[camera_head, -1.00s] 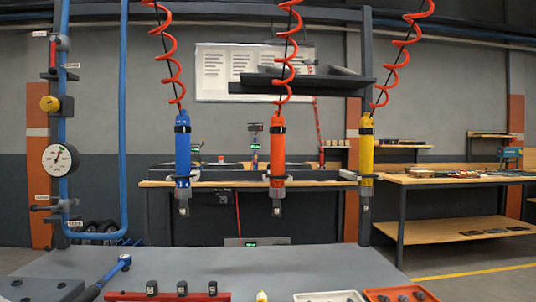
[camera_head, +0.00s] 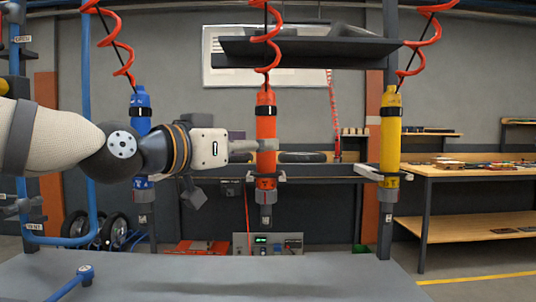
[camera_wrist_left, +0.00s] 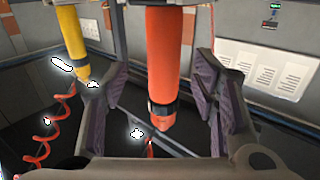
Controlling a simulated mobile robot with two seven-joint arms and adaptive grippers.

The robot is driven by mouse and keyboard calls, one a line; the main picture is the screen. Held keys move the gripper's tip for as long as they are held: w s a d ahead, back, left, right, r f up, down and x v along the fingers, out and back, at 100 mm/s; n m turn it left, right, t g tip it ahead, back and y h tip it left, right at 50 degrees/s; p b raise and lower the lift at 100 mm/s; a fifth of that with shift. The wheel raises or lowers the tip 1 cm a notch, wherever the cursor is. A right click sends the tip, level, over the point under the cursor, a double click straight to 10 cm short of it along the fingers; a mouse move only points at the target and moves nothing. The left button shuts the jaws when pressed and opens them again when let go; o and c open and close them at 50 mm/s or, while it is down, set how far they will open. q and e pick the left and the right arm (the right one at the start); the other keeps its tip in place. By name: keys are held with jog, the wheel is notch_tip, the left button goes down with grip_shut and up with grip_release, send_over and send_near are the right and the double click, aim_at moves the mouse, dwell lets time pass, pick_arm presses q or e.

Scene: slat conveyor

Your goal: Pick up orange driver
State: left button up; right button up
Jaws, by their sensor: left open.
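The orange driver (camera_head: 265,120) hangs upright from a red coiled hose, its lower end in a holder on the rail. My left gripper (camera_head: 256,147) comes in from the left at the height of the driver's body. In the left wrist view the orange driver (camera_wrist_left: 169,60) stands between the two open, dark-padded fingers of my left gripper (camera_wrist_left: 162,105). A gap shows on each side, so the fingers are not closed on it. My right gripper is not in view.
The blue driver (camera_head: 141,100) hangs to the left, partly behind my left arm. The yellow driver (camera_head: 390,130) hangs to the right, with clear space between it and the orange one. A dark shelf (camera_head: 300,50) is above. A grey bench (camera_head: 220,280) lies below.

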pick_arm(q)
jog(key=x, duration=0.5)
jog(key=shift+w+a+f, duration=0.15)
jog(key=shift+w, duration=0.05)
jog(key=c, duration=1.3)
grip_shut()
